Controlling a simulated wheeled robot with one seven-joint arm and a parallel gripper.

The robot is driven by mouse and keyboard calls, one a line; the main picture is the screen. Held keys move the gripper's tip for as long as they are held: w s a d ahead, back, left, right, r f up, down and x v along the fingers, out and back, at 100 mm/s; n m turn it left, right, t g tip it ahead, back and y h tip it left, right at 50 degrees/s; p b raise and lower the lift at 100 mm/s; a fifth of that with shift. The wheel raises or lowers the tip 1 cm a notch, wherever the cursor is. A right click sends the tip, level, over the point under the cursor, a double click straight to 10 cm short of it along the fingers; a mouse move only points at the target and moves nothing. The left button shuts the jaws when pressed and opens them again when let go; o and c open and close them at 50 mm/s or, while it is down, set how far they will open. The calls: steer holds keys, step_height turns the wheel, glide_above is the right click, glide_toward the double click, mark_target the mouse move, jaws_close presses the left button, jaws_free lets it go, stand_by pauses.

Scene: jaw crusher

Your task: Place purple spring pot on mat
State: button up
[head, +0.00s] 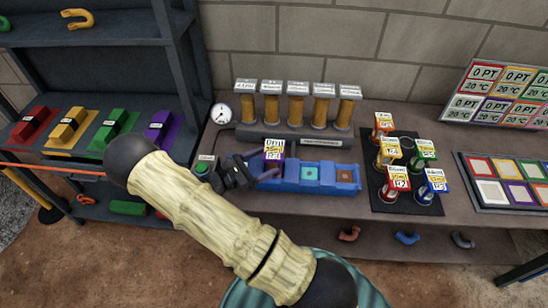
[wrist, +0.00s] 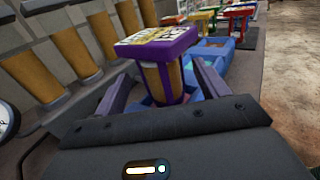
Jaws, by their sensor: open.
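The purple spring pot (head: 273,153) has a purple-edged lid with a white and yellow label and an amber body. It stands in the left slot of a blue tray (head: 322,186). In the wrist view the pot (wrist: 160,50) is upright between the two fingers of my gripper (wrist: 163,88), which is open with gaps beside the pot. My gripper also shows in the head view (head: 262,166), at the tray's left end. The black mat (head: 418,208) lies right of the tray. The pot's base is hidden by the gripper and tray.
Several pots with coloured lids, such as the red one (head: 398,178) and the blue one (head: 436,182), stand on the mat. A row of amber cylinders (head: 296,108) stands behind the tray. A panel of coloured squares (head: 505,180) lies right of the mat.

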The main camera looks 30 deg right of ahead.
mark_target(278, 148)
steer(key=shift+d+r+p, duration=0.1)
steer(key=shift+d+p, duration=0.25)
steer(key=shift+d, duration=0.15)
steer(key=d+p, duration=0.1)
steer(key=d, duration=0.2)
steer(key=shift+d, duration=0.6)
steer(key=c, duration=1.3)
step_height(278, 148, up, 10)
steer(key=shift+f+b, duration=0.1)
steer(key=shift+b, duration=0.4)
